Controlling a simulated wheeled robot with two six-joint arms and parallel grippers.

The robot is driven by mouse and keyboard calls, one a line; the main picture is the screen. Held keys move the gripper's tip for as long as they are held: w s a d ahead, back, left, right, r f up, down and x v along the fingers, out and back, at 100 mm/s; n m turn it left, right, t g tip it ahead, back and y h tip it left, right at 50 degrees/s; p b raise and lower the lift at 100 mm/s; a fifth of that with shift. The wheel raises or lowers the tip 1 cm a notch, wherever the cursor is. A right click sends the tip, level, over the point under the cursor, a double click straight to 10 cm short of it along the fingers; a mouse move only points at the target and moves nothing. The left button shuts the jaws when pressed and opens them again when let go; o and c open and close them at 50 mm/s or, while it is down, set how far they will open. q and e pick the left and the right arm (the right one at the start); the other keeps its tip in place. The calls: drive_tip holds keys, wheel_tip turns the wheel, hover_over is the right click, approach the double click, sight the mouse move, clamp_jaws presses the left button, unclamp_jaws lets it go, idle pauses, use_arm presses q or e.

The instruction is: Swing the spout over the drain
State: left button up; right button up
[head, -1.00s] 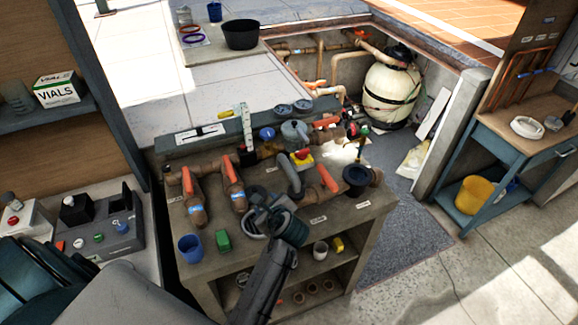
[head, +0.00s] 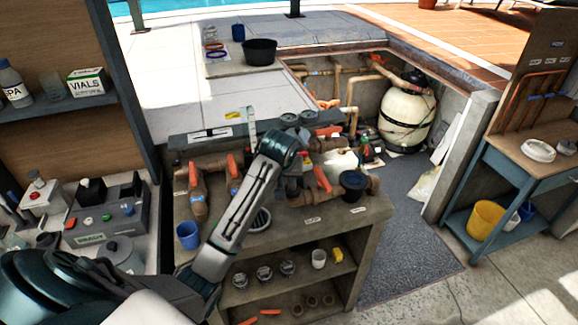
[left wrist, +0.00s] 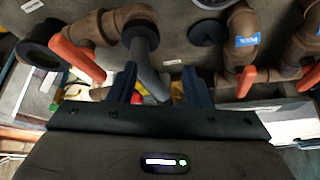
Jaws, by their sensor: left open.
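The grey spout (left wrist: 148,56) shows in the left wrist view as a bent tube with a dark round end, among brown pipes. My left gripper (left wrist: 158,84) is open, with a finger on either side of the spout's lower stretch; contact cannot be told. In the head view my left arm reaches over the bench and hides most of the spout and the fingers. A round grated drain (head: 259,219) lies in the bench top in front of the pipes, partly behind my arm. A dark disc (left wrist: 205,32) beside the spout in the wrist view looks like that drain. My right gripper is not in view.
Brown pipes with orange handles (head: 194,174) line the bench, and a black funnel (head: 353,183) stands at its right. A blue cup (head: 188,235) is at the left front. A yellow block (head: 338,255) lies on the shelf below. Clear floor lies right of the bench.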

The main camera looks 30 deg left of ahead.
use_arm(q)
drive_tip(key=w+a+r+n, duration=0.3)
drive_tip(key=w+r+n, duration=0.2)
drive_tip(key=r, duration=0.2)
drive_tip(key=shift+h, duration=0.4)
drive_tip(key=p+x, duration=0.1)
drive_tip(key=x, duration=0.2)
drive_tip(key=p+x, duration=0.1)
drive_tip(key=x, duration=0.2)
drive_tip(key=p+x, duration=0.1)
drive_tip(key=x, duration=0.2)
drive_tip(key=shift+s+f, duration=0.2)
drive_tip(key=shift+s, duration=0.2)
drive_tip(key=shift+w+a+f+p, duration=0.1)
drive_tip(key=shift+f+p, duration=0.25)
drive_tip(key=shift+f, duration=0.25)
drive_tip(key=c, duration=0.6)
clamp_jaws()
drive_tip(key=shift+w, duration=0.1)
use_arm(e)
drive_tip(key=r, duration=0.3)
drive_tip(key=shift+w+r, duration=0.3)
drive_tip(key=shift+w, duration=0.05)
